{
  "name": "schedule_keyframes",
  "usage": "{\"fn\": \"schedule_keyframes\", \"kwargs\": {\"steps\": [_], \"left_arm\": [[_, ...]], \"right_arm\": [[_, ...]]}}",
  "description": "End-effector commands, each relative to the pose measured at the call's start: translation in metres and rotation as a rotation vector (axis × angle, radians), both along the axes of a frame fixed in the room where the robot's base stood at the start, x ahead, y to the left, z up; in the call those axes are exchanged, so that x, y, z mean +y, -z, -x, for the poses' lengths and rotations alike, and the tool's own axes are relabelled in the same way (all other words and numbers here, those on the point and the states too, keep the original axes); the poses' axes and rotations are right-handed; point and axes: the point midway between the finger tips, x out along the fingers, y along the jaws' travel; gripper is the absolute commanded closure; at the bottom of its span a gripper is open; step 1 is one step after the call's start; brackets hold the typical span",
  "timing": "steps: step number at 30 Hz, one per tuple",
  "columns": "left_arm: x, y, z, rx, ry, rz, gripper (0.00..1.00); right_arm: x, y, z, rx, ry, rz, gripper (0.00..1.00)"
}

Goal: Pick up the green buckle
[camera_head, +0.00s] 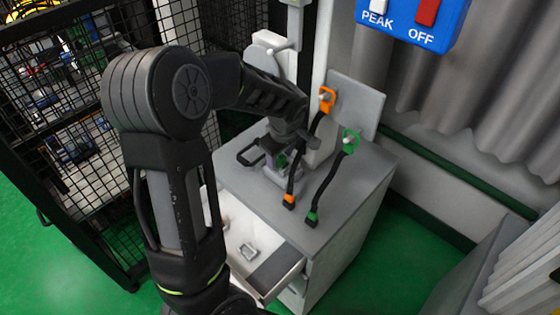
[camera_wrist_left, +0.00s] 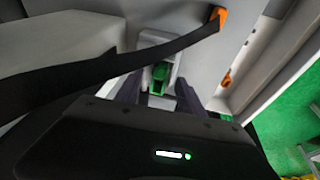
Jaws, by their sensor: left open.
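My left gripper (camera_head: 279,158) is above the cabinet top, and its fingers also show in the left wrist view (camera_wrist_left: 158,98). It is open, with one finger on either side of a small green piece, apparently the green buckle (camera_wrist_left: 160,74), which sits in a pale grey holder (camera_wrist_left: 153,38). I cannot tell whether the fingers touch it. In the head view the green piece (camera_head: 282,160) is partly hidden by my gripper. A black strap with a green hook (camera_head: 350,141) and green end (camera_head: 312,217) lies to the right. My right gripper is not in view.
A black strap with an orange hook (camera_head: 327,98) and orange end (camera_head: 289,200) lies close beside my gripper; a black strap crosses the wrist view (camera_wrist_left: 110,62). The cabinet (camera_head: 335,215) has an open drawer (camera_head: 240,235). A mesh fence (camera_head: 60,110) stands at left.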

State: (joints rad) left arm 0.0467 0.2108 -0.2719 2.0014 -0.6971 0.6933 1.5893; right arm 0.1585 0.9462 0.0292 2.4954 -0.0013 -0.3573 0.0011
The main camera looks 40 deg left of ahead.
Motion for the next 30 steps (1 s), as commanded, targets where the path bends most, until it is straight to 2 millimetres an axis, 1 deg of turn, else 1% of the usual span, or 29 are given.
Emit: {"fn": "schedule_keyframes", "kwargs": {"steps": [12, 27, 29, 30], "left_arm": [[-0.0002, -0.0004, 0.0001, 0.000, 0.000, 0.000, 0.54], [-0.0003, -0.0003, 0.0001, 0.000, 0.000, 0.000, 0.95], [-0.0003, -0.0004, -0.0001, 0.000, 0.000, 0.000, 1.00], [-0.0003, -0.0004, -0.0001, 0.000, 0.000, 0.000, 1.00]], "right_arm": [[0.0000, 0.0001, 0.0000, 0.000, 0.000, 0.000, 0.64], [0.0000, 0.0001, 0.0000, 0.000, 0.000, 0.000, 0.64], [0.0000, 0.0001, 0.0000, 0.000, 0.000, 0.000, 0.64], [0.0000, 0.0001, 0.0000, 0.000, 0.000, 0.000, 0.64]]}}
